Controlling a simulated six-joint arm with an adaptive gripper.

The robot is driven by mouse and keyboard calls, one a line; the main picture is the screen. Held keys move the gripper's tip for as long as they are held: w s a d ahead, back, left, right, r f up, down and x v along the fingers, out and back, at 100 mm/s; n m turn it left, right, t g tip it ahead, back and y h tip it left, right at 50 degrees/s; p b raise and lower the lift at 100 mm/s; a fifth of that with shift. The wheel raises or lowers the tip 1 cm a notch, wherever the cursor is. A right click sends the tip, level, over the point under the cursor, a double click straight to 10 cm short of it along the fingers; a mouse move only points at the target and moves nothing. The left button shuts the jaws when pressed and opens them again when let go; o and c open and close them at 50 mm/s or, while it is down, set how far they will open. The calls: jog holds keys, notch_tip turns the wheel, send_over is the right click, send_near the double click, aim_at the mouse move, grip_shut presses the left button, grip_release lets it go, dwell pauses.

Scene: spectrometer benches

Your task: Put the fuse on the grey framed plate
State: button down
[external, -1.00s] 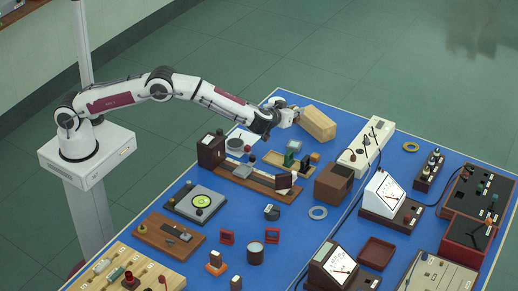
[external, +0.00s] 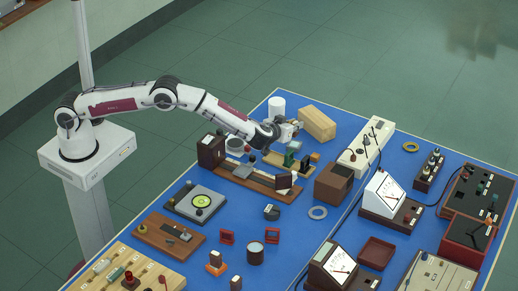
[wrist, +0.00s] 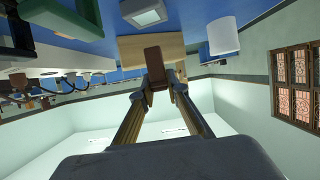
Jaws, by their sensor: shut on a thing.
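My gripper (wrist: 161,88) is shut on a small reddish-brown block (wrist: 153,62), held between its fingertips; I cannot tell whether this is the fuse. In the external view my gripper (external: 292,130) is above the back of the blue bench, close to the green block (external: 291,153) and left of the wooden box (external: 317,122); the held piece is not clear there. A small pale framed plate (wrist: 146,15) shows at the top of the wrist view, apart from the held piece. A grey plate with a green disc (external: 180,204) lies farther forward on the bench.
A white cylinder (external: 277,106) stands behind my gripper and shows in the wrist view (wrist: 223,38). A brown box (external: 333,183), a white strip instrument (external: 362,152) and a long wooden rail (external: 258,183) are nearby.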

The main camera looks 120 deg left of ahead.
jog(key=shift+f, duration=0.1)
jog(key=shift+f, duration=1.75)
jog(key=shift+f, duration=0.2)
jog(key=c, duration=2)
grip_release()
jog(key=shift+r, duration=0.2)
jog(key=shift+v, duration=6)
jog(key=shift+f, duration=0.1)
